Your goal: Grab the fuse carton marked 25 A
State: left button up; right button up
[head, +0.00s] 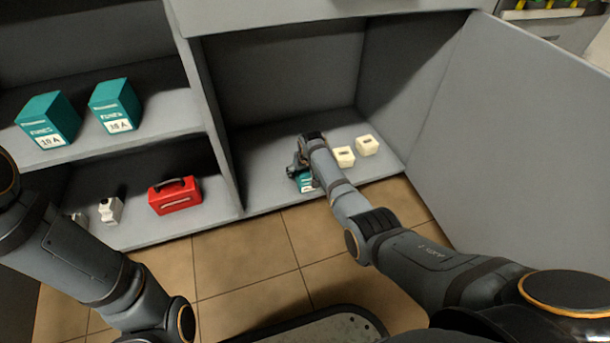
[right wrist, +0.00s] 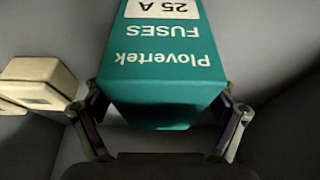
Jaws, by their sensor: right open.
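The teal fuse carton marked 25 A (right wrist: 160,75) fills the middle of the right wrist view, its lettering upside down there. In the head view the carton (head: 305,182) stands on the lower right shelf, mostly hidden by my right gripper and arm. My right gripper (right wrist: 160,125) is open, with one finger on each side of the carton; I cannot tell whether the fingers touch it. In the head view my right gripper (head: 300,165) is at the carton. My left arm shows at the lower left of the head view, but its gripper is not in view.
Two cream boxes (head: 343,156) (head: 367,145) stand right of the carton. Teal cartons marked 10 A (head: 48,120) and, seemingly, 16 A (head: 115,105) stand on the upper left shelf. A red case (head: 174,195) and white items (head: 110,210) are below. An upright divider (head: 215,125) separates the bays.

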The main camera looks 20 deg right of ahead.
jog(key=shift+f, duration=0.2)
dwell(0.3)
jog(key=shift+c, duration=0.3)
jog(key=c, duration=1.6)
